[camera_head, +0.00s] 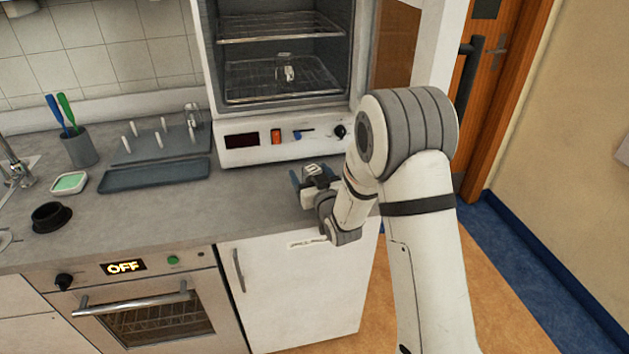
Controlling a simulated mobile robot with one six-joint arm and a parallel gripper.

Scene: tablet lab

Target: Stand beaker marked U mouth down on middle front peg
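A small clear beaker (286,71) stands on the lower wire shelf inside the open cabinet; its mark is too small to read. Another clear glass (193,115) is over the back right of the peg rack (181,145), and I cannot read a mark on it. The rack has white pegs in two rows; the middle front peg (159,141) is bare. My gripper (313,176) is low over the counter in front of the cabinet, right of the rack.
The cabinet (262,153) has its door swung open to the right. A drip tray (155,174) lies before the rack. Left are a brush cup (80,150), a green-filled dish (69,182) and a black round holder (50,216). The counter's middle front (185,213) is clear.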

